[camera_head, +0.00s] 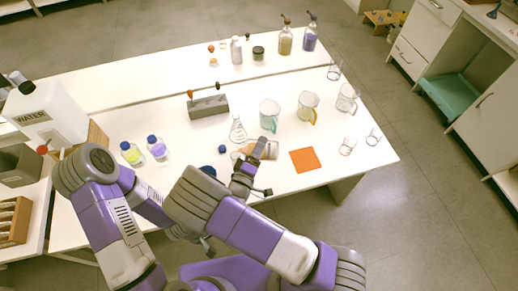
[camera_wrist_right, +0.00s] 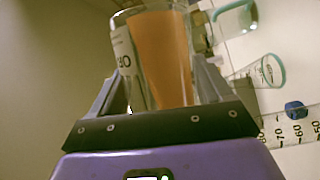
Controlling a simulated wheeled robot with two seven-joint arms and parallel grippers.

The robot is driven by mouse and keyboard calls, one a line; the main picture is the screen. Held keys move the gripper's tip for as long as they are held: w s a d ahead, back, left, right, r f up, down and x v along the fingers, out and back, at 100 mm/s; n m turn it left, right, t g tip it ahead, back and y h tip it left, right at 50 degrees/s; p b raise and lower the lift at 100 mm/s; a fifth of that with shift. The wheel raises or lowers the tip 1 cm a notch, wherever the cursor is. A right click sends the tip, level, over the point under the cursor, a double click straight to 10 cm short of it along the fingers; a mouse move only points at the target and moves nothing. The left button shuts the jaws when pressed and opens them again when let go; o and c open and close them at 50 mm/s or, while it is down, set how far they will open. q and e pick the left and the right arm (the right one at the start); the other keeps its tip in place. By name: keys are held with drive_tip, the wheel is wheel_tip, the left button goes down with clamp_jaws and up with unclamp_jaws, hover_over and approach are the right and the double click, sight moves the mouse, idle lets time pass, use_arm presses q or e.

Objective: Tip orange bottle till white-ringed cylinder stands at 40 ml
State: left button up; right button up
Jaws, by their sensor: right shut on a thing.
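My right gripper (camera_head: 252,162) is shut on the orange bottle (camera_head: 271,150), a clear vessel with orange contents that looks strongly tilted above the table's front edge. In the right wrist view the bottle (camera_wrist_right: 160,55) fills the space between the fingers (camera_wrist_right: 158,88), with a pale printed label on its left side. A clear graduated cylinder (camera_wrist_right: 295,131) with black numbers crosses the lower right of that view. Its ring and liquid level cannot be made out. My left gripper (camera_head: 206,244) is mostly hidden behind my right arm, low in the head view.
A conical flask (camera_head: 237,132), a teal-handled beaker (camera_head: 269,114) and a yellow-handled beaker (camera_head: 307,105) stand beyond the bottle. An orange mat (camera_head: 305,160) lies to its right. Two blue-capped bottles (camera_head: 156,147) and a grey block (camera_head: 208,106) stand leftward.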

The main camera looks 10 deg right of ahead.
idle(0.4)
drive_tip(key=shift+n, duration=0.6)
idle(1.6)
drive_tip(key=shift+f, duration=0.1)
drive_tip(key=m, duration=0.2)
drive_tip(key=shift+d+f+m+g, duration=0.2)
drive_tip(key=shift+f+m+g, duration=0.1)
drive_tip(key=shift+f+m, duration=0.1)
